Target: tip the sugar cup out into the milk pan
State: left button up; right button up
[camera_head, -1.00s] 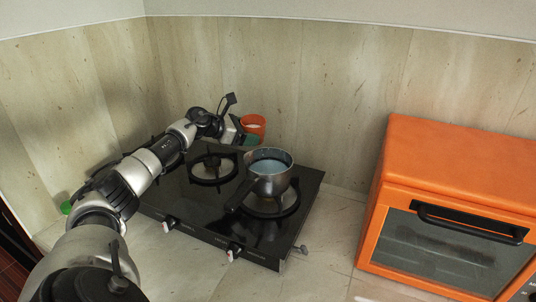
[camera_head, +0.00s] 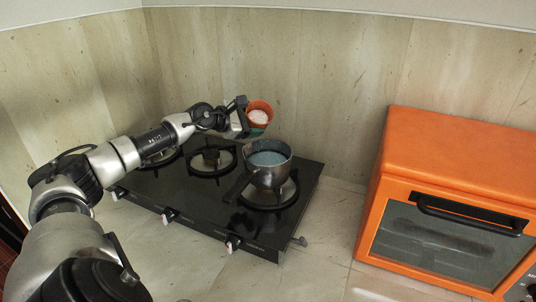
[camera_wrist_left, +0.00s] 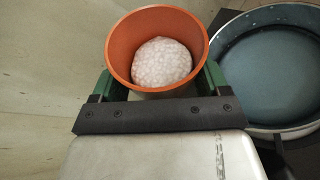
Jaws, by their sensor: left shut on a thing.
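The sugar cup (camera_head: 259,109) is a small orange cup with white sugar (camera_head: 258,117) in it, seen in the head view just behind and above the pan. My left gripper (camera_head: 252,130) is shut on the cup, with its green fingers on either side of it. In the left wrist view the cup (camera_wrist_left: 118,45) shows its opening and a white mound of sugar (camera_wrist_left: 161,62) inside. The milk pan (camera_head: 268,174) is a metal saucepan with bluish liquid, on the right burner. The pan's rim also shows in the left wrist view (camera_wrist_left: 272,12), to the right of the cup. My right gripper is out of view.
The stone wall (camera_head: 330,90) stands close behind the cup. An orange oven (camera_head: 450,150) stands at the right, with bare counter between it and the hob.

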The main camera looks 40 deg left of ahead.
pick_arm(q)
jog(key=shift+s+r+m, duration=0.3)
jog(key=shift+r, duration=0.1)
jog(key=shift+w+d, duration=0.2)
jog(key=shift+w, duration=0.1)
jog(key=shift+s+a+r+m+t+y+p, duration=0.1)
jog(key=shift+s+a+m+t+y+p, duration=0.05)
jog(key=shift+s+m+t+y+p, duration=0.2)
